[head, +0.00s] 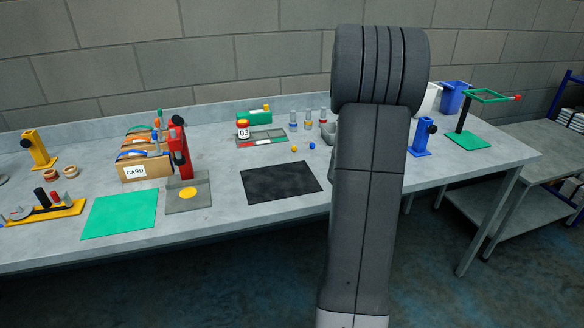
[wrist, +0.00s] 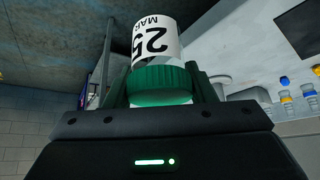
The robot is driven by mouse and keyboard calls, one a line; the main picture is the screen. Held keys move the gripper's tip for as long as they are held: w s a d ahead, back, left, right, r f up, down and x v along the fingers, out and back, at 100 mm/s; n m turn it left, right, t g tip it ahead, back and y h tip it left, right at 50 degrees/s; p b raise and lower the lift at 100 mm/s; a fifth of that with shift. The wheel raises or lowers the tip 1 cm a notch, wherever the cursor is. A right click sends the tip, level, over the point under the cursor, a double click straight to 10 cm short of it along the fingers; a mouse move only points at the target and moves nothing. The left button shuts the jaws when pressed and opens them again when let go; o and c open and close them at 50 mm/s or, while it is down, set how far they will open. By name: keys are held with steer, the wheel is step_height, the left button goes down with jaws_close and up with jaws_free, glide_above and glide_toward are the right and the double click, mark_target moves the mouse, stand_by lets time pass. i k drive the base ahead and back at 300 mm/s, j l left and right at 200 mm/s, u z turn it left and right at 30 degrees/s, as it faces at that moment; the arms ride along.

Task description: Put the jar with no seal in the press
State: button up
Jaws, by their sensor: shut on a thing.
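My gripper (wrist: 163,88) is shut on a jar (wrist: 155,42) with a green lid and a white label reading "25 MAR". The wrist view shows the jar between the fingers, with the lid nearest the palm. Whether it has a seal I cannot tell. In the head view my arm hides the gripper and this jar. A red upright device (head: 179,148), which looks like the press, stands left of centre on a grey base plate with a yellow disc (head: 188,194). Another jar (head: 243,130), labelled "03", stands at the back of the bench.
A green mat (head: 120,212) and a black mat (head: 281,184) lie either side of the red device. A box marked "CARD" (head: 145,167) stands close left of it. Small bottles (head: 308,117) stand at the back. A blue stand (head: 422,138) is at right.

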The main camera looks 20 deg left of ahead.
mark_target(188, 192)
steer(key=i+u, duration=0.2)
steer(key=i, duration=0.15)
steer(key=i+l+u, duration=0.25)
steer(key=u, duration=1.2)
steer(key=i, duration=0.05)
